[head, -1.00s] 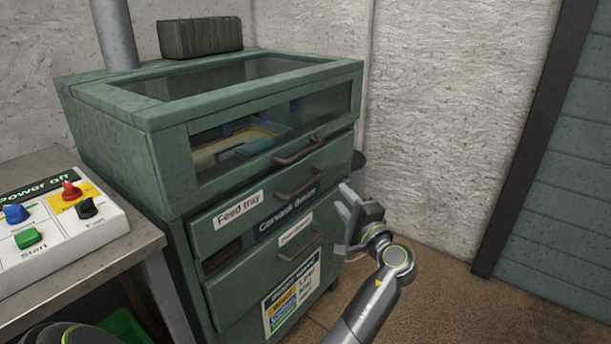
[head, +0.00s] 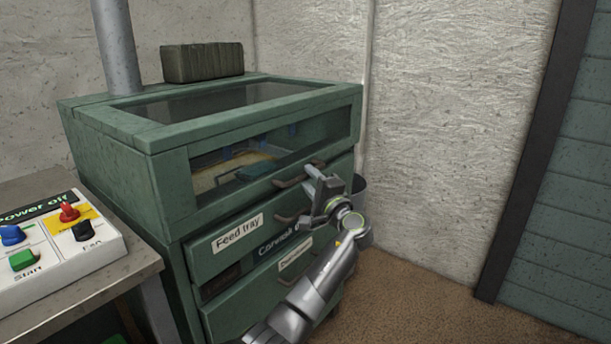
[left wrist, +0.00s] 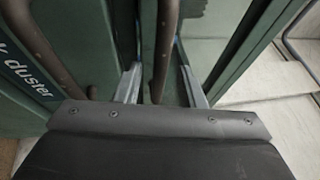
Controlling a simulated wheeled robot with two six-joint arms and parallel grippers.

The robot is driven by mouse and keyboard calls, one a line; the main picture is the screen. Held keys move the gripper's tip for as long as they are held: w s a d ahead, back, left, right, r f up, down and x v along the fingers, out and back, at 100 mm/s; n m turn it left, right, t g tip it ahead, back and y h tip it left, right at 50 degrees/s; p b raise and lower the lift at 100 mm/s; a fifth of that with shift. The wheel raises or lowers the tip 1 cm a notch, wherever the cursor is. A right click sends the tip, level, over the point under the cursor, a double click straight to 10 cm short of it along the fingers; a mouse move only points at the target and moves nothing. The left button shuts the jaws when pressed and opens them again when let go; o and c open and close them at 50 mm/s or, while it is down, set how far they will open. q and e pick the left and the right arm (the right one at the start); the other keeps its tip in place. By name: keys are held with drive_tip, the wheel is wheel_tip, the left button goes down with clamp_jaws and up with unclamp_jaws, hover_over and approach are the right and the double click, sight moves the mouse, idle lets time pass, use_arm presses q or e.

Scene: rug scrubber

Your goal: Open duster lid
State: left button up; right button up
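The Corvask duster is a green cabinet with a glazed lid (head: 165,175) on top, and the lid is shut. The curved brown lid handle (head: 287,183) is on its front and is partly hidden by my left gripper (head: 318,188). In the left wrist view, my left gripper (left wrist: 160,85) is open. My right gripper is not in view.
The feed tray drawer (head: 215,255) with its own brown handle (left wrist: 45,45) is just below the lid. A dark block (head: 202,63) rests on the cabinet top at the back. A control box (head: 60,245) stands on a bench at left. Floor at right is clear.

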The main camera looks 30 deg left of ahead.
use_arm(q)
drive_tip(key=shift+x, duration=1.45)
drive_tip(key=shift+c, duration=0.4)
clamp_jaws()
